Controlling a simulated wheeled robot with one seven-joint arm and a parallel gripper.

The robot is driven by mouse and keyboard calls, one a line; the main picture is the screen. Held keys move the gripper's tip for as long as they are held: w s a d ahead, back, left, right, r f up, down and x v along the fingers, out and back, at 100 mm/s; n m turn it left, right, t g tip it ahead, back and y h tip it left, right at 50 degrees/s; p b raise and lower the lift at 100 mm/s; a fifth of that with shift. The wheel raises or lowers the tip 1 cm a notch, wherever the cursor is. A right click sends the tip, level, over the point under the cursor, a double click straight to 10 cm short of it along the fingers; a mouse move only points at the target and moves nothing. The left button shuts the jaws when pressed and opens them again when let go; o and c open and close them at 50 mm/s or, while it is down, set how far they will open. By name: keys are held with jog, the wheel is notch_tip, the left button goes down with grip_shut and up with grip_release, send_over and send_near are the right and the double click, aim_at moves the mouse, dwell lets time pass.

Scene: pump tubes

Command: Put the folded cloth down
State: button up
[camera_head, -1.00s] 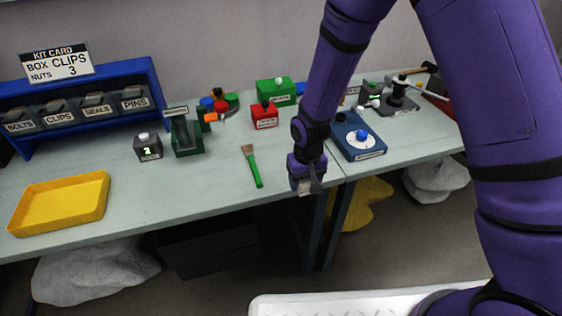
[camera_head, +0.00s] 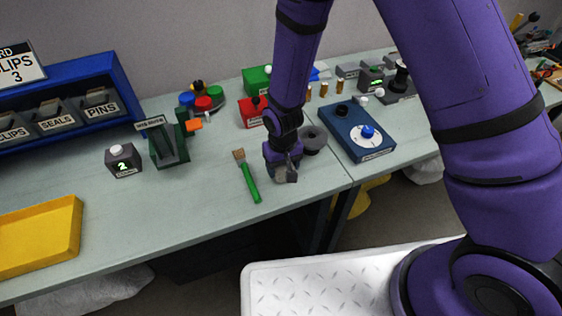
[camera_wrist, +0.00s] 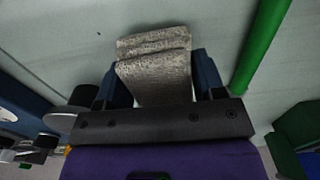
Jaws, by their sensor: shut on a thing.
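My gripper (camera_head: 284,176) is low over the bench's front part, just right of the green-handled brush (camera_head: 248,178). In the wrist view my gripper (camera_wrist: 160,82) is shut on the folded cloth (camera_wrist: 154,62), a grey speckled piece with layered folds. The cloth sticks out beyond the blue fingers, over pale bench top. I cannot tell whether it touches the bench. In the head view the cloth is mostly hidden by my gripper.
A grey round part (camera_head: 314,139) stands close behind my gripper. The blue box with a dial (camera_head: 357,131) is to the right. A counter (camera_head: 123,160), a green stand (camera_head: 168,145) and a yellow tray (camera_head: 74,235) are left. Bench top between brush and tray is clear.

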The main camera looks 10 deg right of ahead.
jog(key=shift+f, duration=0.7)
jog(key=shift+f, duration=0.2)
jog(key=o, duration=1)
jog(key=shift+o, duration=0.2)
jog(key=shift+r, duration=0.15)
notch_tip(320, 180, up, 12)
jog(key=shift+r, duration=0.1)
